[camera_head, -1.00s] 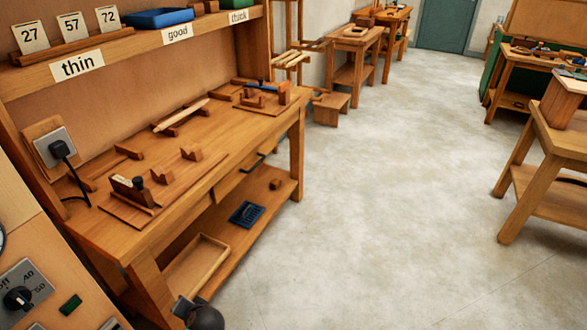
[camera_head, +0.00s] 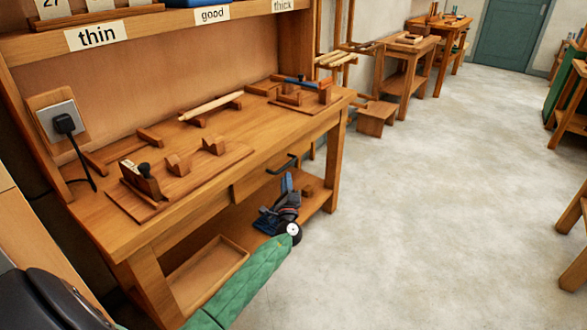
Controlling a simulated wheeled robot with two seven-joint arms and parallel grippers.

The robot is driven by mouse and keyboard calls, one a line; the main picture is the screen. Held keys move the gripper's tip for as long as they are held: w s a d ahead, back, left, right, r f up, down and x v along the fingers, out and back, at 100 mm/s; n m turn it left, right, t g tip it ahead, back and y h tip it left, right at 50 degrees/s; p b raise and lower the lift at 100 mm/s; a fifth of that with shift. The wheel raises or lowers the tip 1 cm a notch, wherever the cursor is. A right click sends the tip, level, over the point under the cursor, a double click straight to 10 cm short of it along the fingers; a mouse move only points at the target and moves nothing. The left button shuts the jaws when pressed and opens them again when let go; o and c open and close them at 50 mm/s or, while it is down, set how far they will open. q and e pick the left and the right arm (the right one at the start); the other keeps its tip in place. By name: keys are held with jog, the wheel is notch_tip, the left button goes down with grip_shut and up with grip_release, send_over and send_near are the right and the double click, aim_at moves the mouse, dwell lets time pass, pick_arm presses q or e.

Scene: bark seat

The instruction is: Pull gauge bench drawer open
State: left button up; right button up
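The wooden gauge bench (camera_head: 110,232) stands at the left. Its drawer (camera_head: 252,182) is in the front under the top, with a dark bar handle (camera_head: 283,165). The drawer front looks flush with the bench. My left arm, in a green sleeve, comes in from the bottom. My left gripper (camera_head: 287,184) is dark with a blue part, just below the handle in the picture and in front of the lower shelf. I see no clear contact with the handle. The finger gap is too small to make out. My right gripper is not in view.
The bench top holds a plane (camera_head: 141,180), wooden blocks and a pale rod (camera_head: 210,106). A shallow wooden tray (camera_head: 207,268) lies on the lower shelf. A small stool (camera_head: 376,117) and other benches stand farther back.

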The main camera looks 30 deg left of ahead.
aim_at(285, 166)
pick_arm(q)
jog(key=shift+p+x, duration=0.35)
jog(key=shift+x, duration=2.75)
jog(key=shift+s, duration=0.1)
grip_shut()
